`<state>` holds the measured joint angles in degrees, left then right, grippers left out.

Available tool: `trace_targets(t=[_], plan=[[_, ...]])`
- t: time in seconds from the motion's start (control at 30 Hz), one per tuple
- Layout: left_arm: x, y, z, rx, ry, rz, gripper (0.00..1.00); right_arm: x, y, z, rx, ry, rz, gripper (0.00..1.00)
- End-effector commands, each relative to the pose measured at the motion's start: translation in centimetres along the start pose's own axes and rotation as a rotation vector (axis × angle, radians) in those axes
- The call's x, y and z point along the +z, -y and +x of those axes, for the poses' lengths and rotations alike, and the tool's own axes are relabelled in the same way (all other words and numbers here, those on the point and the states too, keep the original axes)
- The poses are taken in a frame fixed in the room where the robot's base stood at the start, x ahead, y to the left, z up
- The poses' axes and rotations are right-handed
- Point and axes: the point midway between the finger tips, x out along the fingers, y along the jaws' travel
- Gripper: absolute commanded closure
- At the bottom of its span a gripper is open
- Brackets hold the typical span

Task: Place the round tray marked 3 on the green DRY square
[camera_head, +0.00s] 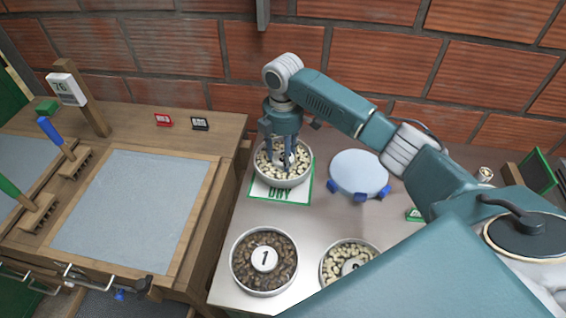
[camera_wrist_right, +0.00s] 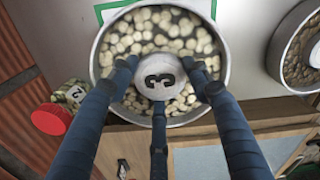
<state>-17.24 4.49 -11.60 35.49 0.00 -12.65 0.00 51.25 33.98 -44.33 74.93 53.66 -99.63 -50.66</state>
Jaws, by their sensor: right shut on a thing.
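The round tray marked 3 (camera_wrist_right: 218,38) is a metal dish of pale beans with a round knob marked 3 (camera_wrist_right: 158,77) in its middle. In the head view the tray (camera_head: 299,181) is over the back part of the white, green-edged DRY square (camera_head: 281,195), whose front edge and lettering show. The rest of the square is hidden under the tray. I cannot tell whether the tray touches it. My right gripper (camera_head: 288,160) is above the tray, shut on its knob; its fingers also show in the wrist view (camera_wrist_right: 160,88). My left gripper is not in view.
A tray marked 1 (camera_head: 264,262) with dark beans and another tray of pale beans (camera_head: 346,257) stand in front. A blue-white round device (camera_head: 359,174) is right of the square. The brick wall (camera_head: 265,50) is behind. A wooden bench (camera_head: 205,200) is at left.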

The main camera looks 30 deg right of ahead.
Motion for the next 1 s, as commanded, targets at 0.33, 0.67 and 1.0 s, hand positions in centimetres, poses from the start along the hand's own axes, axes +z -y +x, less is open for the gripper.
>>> trace_targets(t=[0.33, 0.67, 1.0], plan=[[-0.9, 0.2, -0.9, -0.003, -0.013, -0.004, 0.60, -0.1, 0.0, 3.9, -0.001, 0.000, 0.001, 0.89], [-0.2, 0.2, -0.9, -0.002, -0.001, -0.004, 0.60, -0.1, -0.1, 4.9, 0.002, -0.002, 0.000, 0.89], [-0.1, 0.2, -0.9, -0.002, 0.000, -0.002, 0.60, -0.1, 0.0, 5.3, 0.000, -0.001, 0.000, 0.33]])
